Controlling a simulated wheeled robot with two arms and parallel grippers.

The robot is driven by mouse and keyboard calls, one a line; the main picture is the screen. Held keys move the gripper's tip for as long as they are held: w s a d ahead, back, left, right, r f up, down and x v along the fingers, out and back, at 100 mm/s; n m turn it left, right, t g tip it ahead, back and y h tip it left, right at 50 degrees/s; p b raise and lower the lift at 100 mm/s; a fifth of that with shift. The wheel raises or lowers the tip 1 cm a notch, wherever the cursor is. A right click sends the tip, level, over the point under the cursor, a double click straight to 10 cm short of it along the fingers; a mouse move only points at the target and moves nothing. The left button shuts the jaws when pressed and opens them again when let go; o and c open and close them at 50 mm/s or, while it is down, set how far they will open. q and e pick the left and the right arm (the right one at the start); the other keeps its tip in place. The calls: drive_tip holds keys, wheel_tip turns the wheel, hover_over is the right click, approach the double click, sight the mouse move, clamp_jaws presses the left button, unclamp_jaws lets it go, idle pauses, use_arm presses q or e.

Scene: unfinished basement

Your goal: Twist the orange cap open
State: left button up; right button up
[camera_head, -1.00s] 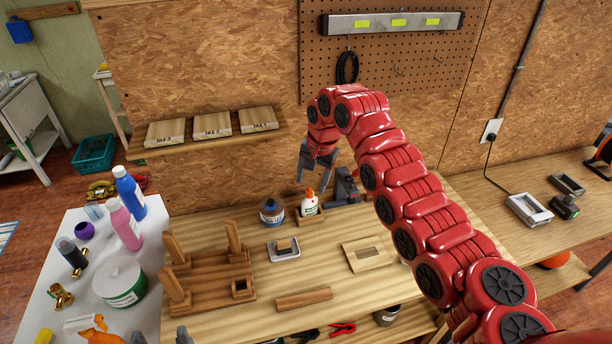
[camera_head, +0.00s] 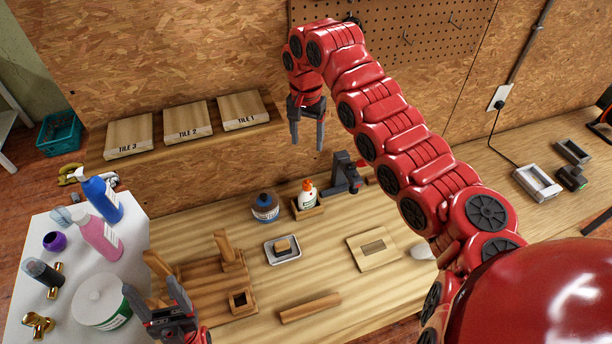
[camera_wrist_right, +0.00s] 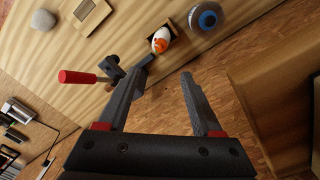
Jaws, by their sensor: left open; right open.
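The white glue bottle (camera_head: 307,197) with its orange cap (camera_head: 308,185) stands upright in a small wooden holder (camera_head: 308,210) at the back of the workbench. In the right wrist view the orange cap (camera_wrist_right: 162,45) shows from above, just beyond one fingertip. My right gripper (camera_head: 307,146) hangs open and empty above the bottle, with its fingers pointing down; it also shows in the right wrist view (camera_wrist_right: 168,78), apart from the cap. My left gripper (camera_head: 164,294) is open and empty at the lower left, by the wooden rack (camera_head: 205,285).
A blue-lidded jar (camera_head: 265,208) stands left of the bottle, and a vise (camera_head: 345,175) stands close on its right. A metal tray (camera_head: 283,256) and a slotted wooden board (camera_head: 372,250) lie in front. A shelf with tiles (camera_head: 188,122) is behind.

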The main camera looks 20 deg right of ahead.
sight(307, 180)
wheel_tip(307, 180, down, 14)
drive_tip(key=shift+r, duration=0.25)
drive_tip(key=shift+f+p, duration=0.75)
drive_tip(key=shift+f, duration=0.65)
clamp_jaws()
